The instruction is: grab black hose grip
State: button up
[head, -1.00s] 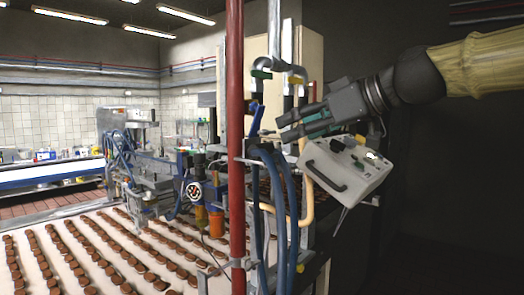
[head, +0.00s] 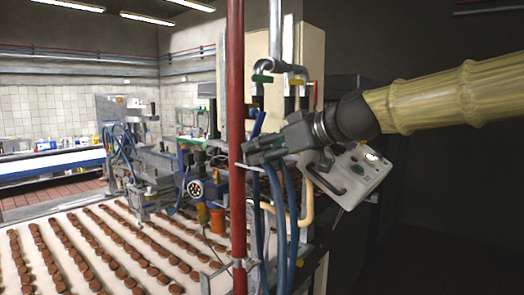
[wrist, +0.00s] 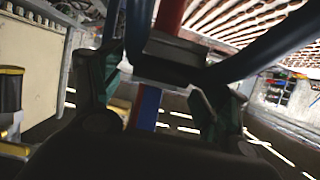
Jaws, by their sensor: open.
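My gripper (head: 250,152) is at the blue hoses (head: 292,205), just right of the red pipe (head: 237,110) in the head view. In the wrist view its two green-padded fingers (wrist: 165,78) stand apart, open. A dark piece, apparently the black hose grip (wrist: 172,70), lies between or just beyond the fingers, with dark blue hoses (wrist: 268,45) running off it. I cannot tell whether the fingers touch it. In the head view the gripper hides the place where the grip would be.
The red pipe stands close to my fingertips and also shows in the wrist view (wrist: 170,14). A grey control box (head: 350,178) with a dark handle hangs below my wrist. A conveyor (head: 60,245) with rows of brown biscuits lies to the left. Metal piping (head: 262,65) with valve handles is above.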

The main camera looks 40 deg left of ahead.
jog(key=shift+d, duration=0.15)
jog(key=shift+c, duration=1.2)
jog(key=c, duration=0.9)
jog(key=shift+r, duration=0.1)
